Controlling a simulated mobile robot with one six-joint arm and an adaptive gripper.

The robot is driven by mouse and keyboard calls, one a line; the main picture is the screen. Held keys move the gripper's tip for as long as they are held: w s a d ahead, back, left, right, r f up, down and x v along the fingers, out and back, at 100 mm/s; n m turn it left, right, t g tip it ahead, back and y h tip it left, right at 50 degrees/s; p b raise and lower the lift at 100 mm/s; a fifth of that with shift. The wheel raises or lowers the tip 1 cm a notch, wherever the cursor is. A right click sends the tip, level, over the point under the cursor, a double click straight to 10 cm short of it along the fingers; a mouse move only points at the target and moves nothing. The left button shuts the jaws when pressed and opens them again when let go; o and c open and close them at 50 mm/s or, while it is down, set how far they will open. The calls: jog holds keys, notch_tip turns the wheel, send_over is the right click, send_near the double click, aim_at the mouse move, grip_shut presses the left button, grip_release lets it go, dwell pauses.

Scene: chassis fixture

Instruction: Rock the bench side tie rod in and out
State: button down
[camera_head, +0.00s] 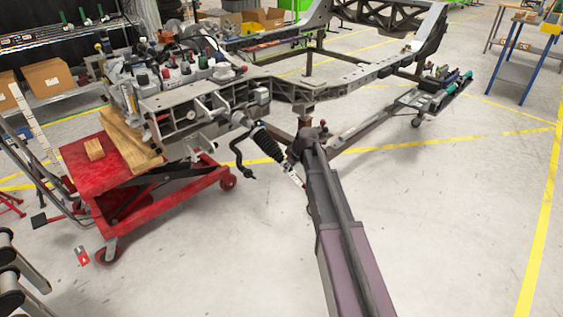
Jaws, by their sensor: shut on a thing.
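The bench side tie rod runs from the end of the steering rack, with a black ribbed boot (268,142) and a pale threaded rod (294,178) sloping down to the right. The rod's outer end meets the left edge of my arm in the picture, and what lies beyond it is hidden. My arm reaches up from the bottom edge to a dark joint beside the boot. My gripper's fingers do not show; the arm covers that spot.
The chassis frame (345,78) stands behind my arm. A red lift cart (88,170) with wooden blocks (128,138) is at left. A black curved bar (240,160) hangs left of the boot. Grey floor is open at lower right; a blue-legged table (511,80) stands farther back.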

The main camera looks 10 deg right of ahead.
jog(key=shift+s+d+f, duration=0.1)
jog(key=shift+s+d, duration=0.15)
jog(key=shift+s, duration=0.25)
dwell(1.1)
jog(key=shift+w+a, duration=0.65)
jog(key=shift+w, duration=0.25)
dwell(3.9)
jog(key=shift+s+d, duration=0.3)
jog(key=shift+s, duration=0.25)
dwell(0.5)
jog(key=shift+c, duration=2.2)
grip_release()
jog(key=shift+w, duration=0.1)
